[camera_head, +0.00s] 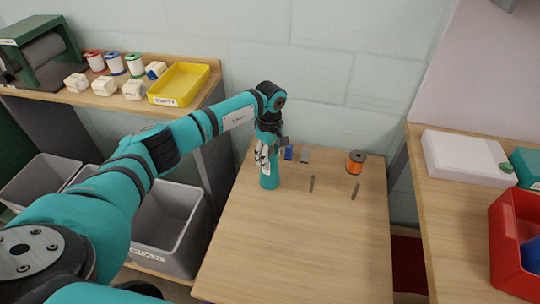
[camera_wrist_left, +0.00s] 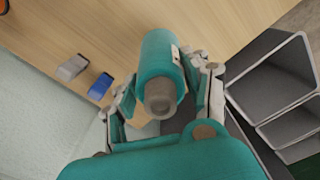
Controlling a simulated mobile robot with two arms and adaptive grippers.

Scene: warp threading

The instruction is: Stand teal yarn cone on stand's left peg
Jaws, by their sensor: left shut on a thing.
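The teal yarn cone (camera_head: 269,179) is upright or nearly so at the far left of the wooden table, between the fingers of my left gripper (camera_head: 264,160). The left wrist view shows the fingers closed on both sides of the cone (camera_wrist_left: 160,55), with its grey-brown tip towards the camera. I cannot tell whether its base touches the table. Two thin dark bars, the left one (camera_head: 312,184) and the right one (camera_head: 355,191), show to the cone's right; I cannot tell whether they are the stand's pegs. My right gripper is not in view.
A blue block (camera_head: 289,153), a grey block (camera_head: 305,156) and an orange spool (camera_head: 356,162) are at the table's back. The table's front (camera_head: 300,250) is clear. A shelf with a yellow tray (camera_head: 180,84) is left; a red bin (camera_head: 508,240) is right.

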